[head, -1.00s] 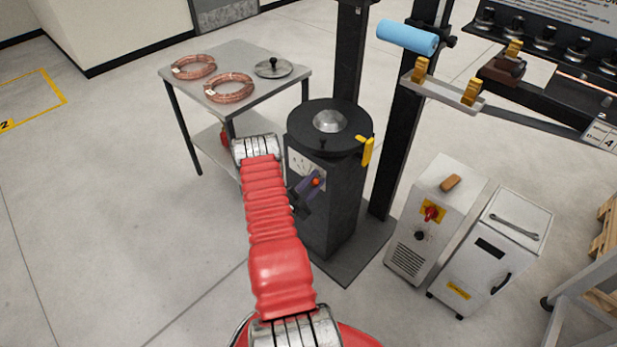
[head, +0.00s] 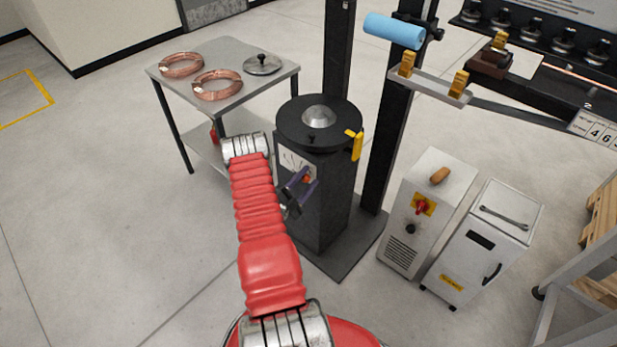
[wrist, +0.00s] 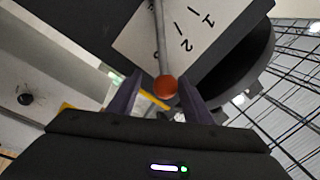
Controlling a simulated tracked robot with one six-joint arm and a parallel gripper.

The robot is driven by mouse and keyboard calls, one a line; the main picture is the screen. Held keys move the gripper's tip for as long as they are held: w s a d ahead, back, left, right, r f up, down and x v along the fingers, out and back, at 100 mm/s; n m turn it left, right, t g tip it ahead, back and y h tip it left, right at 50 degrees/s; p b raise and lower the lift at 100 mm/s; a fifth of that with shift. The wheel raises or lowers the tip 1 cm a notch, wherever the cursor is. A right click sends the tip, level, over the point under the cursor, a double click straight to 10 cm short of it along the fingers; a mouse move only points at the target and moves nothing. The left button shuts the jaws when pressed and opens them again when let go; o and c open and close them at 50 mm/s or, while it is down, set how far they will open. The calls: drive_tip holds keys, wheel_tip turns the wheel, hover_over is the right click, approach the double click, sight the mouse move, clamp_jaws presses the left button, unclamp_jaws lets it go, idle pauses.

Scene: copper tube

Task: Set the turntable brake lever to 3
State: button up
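The turntable (head: 319,118) is a black round plate with a silver dome on a dark pedestal. Its white scale plate (head: 297,162) is on the pedestal's front face. The brake lever ends in an orange-red knob (head: 307,179). My gripper (head: 302,186) is at the knob, with its purple fingers on either side. The lever's grey rod (wrist: 159,40) runs up across the scale plate (wrist: 180,30), left of the printed 1 and 2.
A yellow handle (head: 356,145) sticks out at the turntable's right edge. A metal table (head: 225,107) with copper coils stands behind left. A black post (head: 383,150) and white cabinets (head: 428,215) stand to the right. Floor at the left is clear.

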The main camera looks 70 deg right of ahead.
drive_tip(key=shift+r, duration=0.1)
drive_tip(key=shift+w, duration=0.1)
drive_tip(key=shift+w+a, duration=0.25)
drive_tip(key=shift+a, duration=0.2)
drive_tip(key=v, duration=1.2)
drive_tip(key=shift+a, duration=0.4)
drive_tip(key=shift+f, duration=0.25)
